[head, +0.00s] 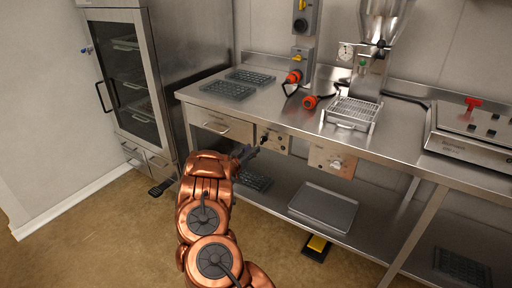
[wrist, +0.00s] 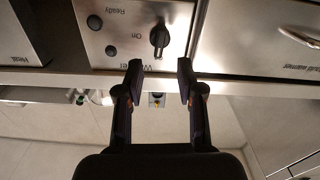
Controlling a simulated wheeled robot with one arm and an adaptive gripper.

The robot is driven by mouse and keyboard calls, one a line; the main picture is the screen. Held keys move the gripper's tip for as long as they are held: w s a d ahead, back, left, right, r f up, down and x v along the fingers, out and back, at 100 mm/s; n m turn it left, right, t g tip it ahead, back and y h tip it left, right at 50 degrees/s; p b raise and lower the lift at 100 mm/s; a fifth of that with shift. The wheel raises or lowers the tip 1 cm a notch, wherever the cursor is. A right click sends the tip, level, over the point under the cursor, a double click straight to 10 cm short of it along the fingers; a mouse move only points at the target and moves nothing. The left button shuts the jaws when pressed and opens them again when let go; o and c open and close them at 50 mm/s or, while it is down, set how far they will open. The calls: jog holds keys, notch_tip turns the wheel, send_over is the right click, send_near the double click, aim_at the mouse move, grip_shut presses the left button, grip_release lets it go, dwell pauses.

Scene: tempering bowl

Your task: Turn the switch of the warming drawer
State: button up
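The warming drawer (head: 222,125) is a steel front with a bar handle under the worktop; it also shows at the right of the wrist view (wrist: 285,45), with partly legible "warmer" lettering. Beside it is a steel control panel (wrist: 120,18) with a black rotary switch (wrist: 159,38) near an "On" mark, and two dark round parts near "Ready".
A second panel with a knob (head: 336,163) is farther right under the worktop (head: 290,112). A lower shelf holds a grey tray (head: 323,207). A glass-door cabinet (head: 130,80) stands at the left. A yellow-and-black pedal (head: 316,247) is on the floor.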

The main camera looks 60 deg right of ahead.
jog(key=shift+s+a, duration=0.1)
jog(key=shift+a, duration=2.1)
